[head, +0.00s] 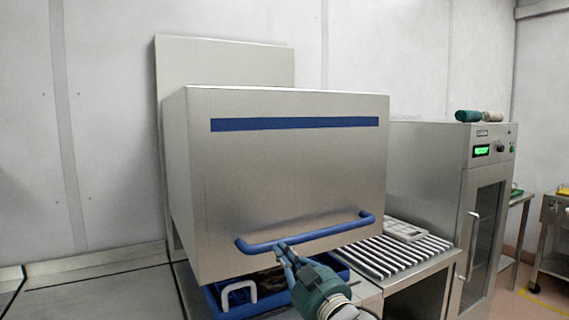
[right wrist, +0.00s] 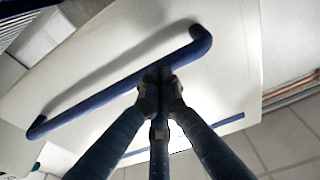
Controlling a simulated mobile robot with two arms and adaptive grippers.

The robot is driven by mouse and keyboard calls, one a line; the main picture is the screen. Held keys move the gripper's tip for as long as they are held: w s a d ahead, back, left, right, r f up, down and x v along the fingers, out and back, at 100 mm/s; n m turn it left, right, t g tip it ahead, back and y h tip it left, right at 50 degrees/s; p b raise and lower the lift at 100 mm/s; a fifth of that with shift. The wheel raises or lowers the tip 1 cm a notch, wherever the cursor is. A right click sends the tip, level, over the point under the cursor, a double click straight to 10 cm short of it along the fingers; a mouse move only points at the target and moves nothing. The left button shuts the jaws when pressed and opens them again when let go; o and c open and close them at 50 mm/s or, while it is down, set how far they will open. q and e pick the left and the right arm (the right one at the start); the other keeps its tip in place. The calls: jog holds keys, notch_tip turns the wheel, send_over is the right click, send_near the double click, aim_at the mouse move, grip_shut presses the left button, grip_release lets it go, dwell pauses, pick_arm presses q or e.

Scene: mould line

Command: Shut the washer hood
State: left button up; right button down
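The washer hood (head: 290,170) is a large steel box with a blue stripe across its front. Its lower edge hangs above the washer's deck, leaving a gap. A blue bar handle (head: 320,232) runs along the lower front; the handle also crosses the right wrist view (right wrist: 105,92). My right gripper (head: 283,250) is at the left part of the handle in the head view. In the right wrist view, its fingers (right wrist: 162,84) come together at the bar and look closed on it; the far side of the grip is hidden. My left gripper is out of view.
A blue basket (head: 211,303) with a white-handled item (head: 238,287) and dark contents sits under the hood. A slatted roller table (head: 395,257) stands to the right, then a steel cabinet (head: 450,185) with bottles (head: 480,116) on top. A wall is close behind.

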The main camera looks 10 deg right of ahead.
pick_arm(q)
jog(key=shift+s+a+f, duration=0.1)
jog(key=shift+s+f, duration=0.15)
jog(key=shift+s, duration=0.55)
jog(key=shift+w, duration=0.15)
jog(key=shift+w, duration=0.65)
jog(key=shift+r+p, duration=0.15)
jog(key=shift+p, duration=0.15)
